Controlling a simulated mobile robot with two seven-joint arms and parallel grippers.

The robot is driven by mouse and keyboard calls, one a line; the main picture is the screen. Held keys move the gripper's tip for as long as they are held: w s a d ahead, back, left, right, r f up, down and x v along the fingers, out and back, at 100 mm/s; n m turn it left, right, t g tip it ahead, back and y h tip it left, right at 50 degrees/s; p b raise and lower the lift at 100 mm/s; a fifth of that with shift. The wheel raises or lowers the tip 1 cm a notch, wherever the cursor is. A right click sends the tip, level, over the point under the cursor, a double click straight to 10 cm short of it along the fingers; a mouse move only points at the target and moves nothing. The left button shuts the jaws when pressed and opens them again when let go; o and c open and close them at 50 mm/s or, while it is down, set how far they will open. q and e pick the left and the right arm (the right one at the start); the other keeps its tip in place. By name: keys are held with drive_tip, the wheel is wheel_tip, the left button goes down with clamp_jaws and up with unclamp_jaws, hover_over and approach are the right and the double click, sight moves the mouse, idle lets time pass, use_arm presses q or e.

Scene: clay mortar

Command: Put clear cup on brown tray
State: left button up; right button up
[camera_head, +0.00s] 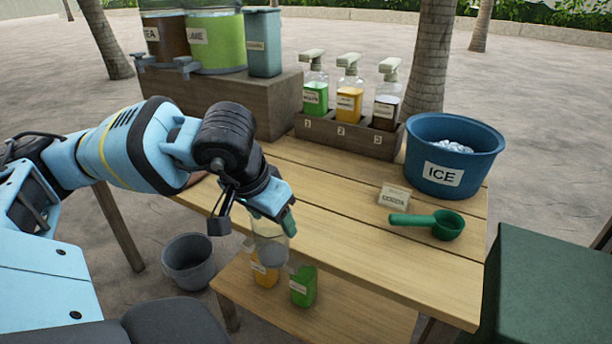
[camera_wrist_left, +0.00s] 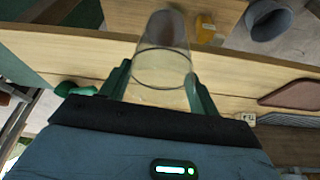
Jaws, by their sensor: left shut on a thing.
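The clear cup (camera_head: 270,243) is in my left gripper (camera_head: 273,215), over the front edge of the wooden table. In the left wrist view the cup (camera_wrist_left: 163,45) sits between the two green fingers of the gripper (camera_wrist_left: 160,80), which are shut on its sides. The brown tray (camera_wrist_left: 292,94) lies on the table at the right of the left wrist view, apart from the cup. In the head view my left arm hides most of the tray's area. My right gripper is not in view.
The table (camera_head: 350,222) holds a blue ice bucket (camera_head: 455,155), a green scoop (camera_head: 445,224), a small labelled block (camera_head: 394,196) and a rack of pump bottles (camera_head: 348,137). Drink dispensers (camera_head: 215,42) stand on a wooden box. Bottles stand on the lower shelf (camera_head: 340,315). The table's middle is clear.

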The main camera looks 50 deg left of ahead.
use_arm(q)
drive_tip(key=w+d+f+m, duration=0.1)
drive_tip(key=d+f, duration=0.2)
drive_tip(key=d, duration=0.5)
drive_tip(key=w+d+f+m, duration=0.1)
drive_tip(key=w+d+f, duration=0.1)
drive_tip(key=d, duration=0.7)
drive_tip(key=shift+f+h, duration=0.4)
drive_tip(key=shift+f, duration=0.05)
